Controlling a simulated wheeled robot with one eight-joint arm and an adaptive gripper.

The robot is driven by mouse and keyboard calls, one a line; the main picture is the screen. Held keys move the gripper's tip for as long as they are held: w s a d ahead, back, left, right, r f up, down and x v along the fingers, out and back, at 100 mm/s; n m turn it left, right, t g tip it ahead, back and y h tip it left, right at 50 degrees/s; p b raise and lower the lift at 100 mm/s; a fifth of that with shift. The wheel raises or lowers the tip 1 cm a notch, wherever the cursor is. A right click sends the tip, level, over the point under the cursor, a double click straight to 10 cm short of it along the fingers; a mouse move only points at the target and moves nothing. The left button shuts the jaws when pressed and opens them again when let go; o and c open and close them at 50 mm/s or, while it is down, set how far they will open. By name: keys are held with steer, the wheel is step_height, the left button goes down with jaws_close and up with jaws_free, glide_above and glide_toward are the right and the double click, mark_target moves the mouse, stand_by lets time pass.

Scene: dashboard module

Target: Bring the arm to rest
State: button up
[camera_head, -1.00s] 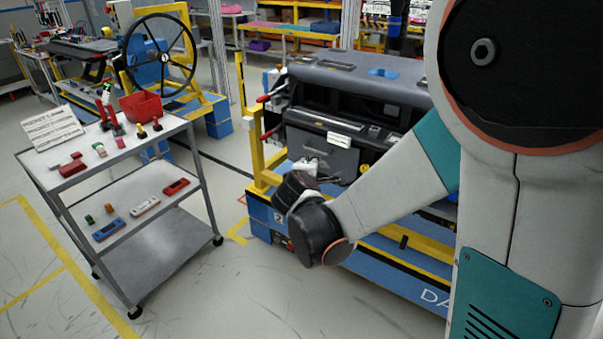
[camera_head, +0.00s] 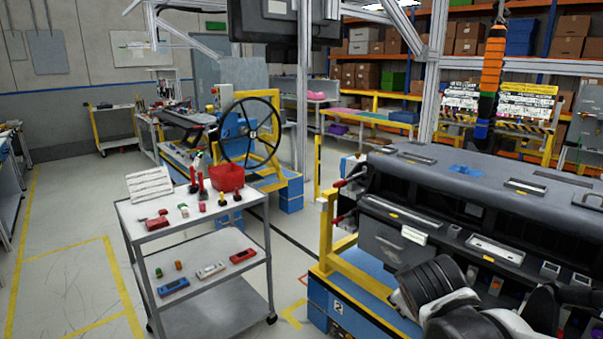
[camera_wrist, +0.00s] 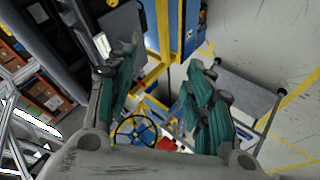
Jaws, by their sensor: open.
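My gripper (camera_wrist: 160,65) is open in the wrist view. Its two teal-padded fingers stand apart with nothing between them. In the head view my arm's grey and black wrist links show at the lower right, in front of the dashboard module (camera_head: 440,172). The fingers cannot be made out clearly there. The dashboard module is a long dark unit on a blue and yellow stand. How far my arm is from it cannot be told.
A yellow frame post (camera_head: 327,235) stands at the module's left end. Floor at the left is clear.

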steer(key=s+a+m+g+y, duration=0.1)
steer(key=s+a+m+y, duration=0.2)
steer(key=s, duration=1.1)
steer(key=shift+s+m+g, duration=0.4)
steer(key=shift+m, duration=1.1)
